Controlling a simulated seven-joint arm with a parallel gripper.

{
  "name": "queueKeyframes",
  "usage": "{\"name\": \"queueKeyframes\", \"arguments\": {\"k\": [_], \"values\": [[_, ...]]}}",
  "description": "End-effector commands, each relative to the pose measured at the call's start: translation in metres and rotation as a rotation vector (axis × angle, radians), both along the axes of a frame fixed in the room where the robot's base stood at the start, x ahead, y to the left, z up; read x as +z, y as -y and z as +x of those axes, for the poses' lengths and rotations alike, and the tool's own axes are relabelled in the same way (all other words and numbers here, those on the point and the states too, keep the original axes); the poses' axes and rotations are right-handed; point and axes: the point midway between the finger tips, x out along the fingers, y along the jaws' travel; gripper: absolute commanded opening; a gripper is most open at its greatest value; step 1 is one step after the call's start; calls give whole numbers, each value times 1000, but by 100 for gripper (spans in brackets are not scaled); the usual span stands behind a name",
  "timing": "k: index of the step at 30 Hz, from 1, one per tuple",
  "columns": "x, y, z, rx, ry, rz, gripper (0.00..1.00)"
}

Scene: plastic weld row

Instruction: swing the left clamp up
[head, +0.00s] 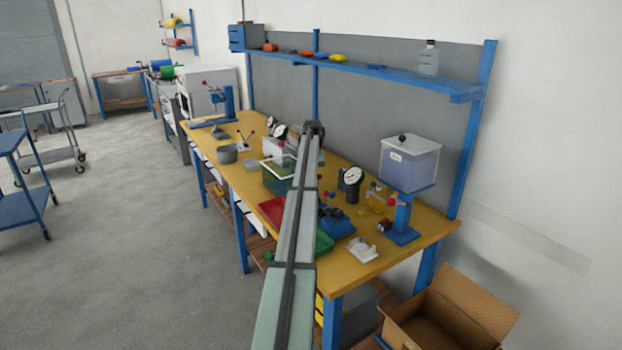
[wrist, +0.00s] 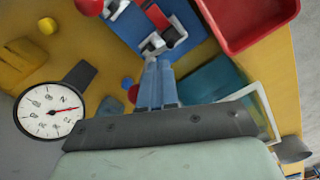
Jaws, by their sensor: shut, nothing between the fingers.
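A blue fixture (head: 338,226) sits on the yellow bench, partly behind my arm in the head view. In the wrist view the blue base (wrist: 122,27) carries metal clamp parts (wrist: 165,38) and a red part (wrist: 157,16). A large red ball knob (wrist: 89,6) is at the top left; a blue knob (wrist: 127,82) and a partly hidden red knob are left of my fingers. I cannot tell which part is the left clamp or its angle. My gripper (wrist: 158,62) is shut and empty, its tips just below the clamp parts in the picture; contact is unclear. The head view hides it.
A white dial gauge (wrist: 48,111) stands close to my gripper's left. A red tray (wrist: 250,22) is at the upper right. In the head view, a clear-topped box (head: 410,164) on a blue stand is to the right and a shelf (head: 375,70) runs above the bench.

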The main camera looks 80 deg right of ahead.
Motion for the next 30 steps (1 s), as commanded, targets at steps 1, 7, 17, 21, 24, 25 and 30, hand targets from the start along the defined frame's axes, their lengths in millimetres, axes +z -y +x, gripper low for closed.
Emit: {"name": "queueKeyframes", "arguments": {"k": [1,7,17,21,24,25,30], "values": [[0,2,-1,0,0,0,0],[0,10,-6,0,0,-1,0],[0,11,-8,1,0,-1,0],[0,12,-9,0,0,-1,0],[-2,13,-11,0,0,-1,0],[-2,14,-12,0,0,-1,0],[-4,16,-16,1,0,-1,0]]}}
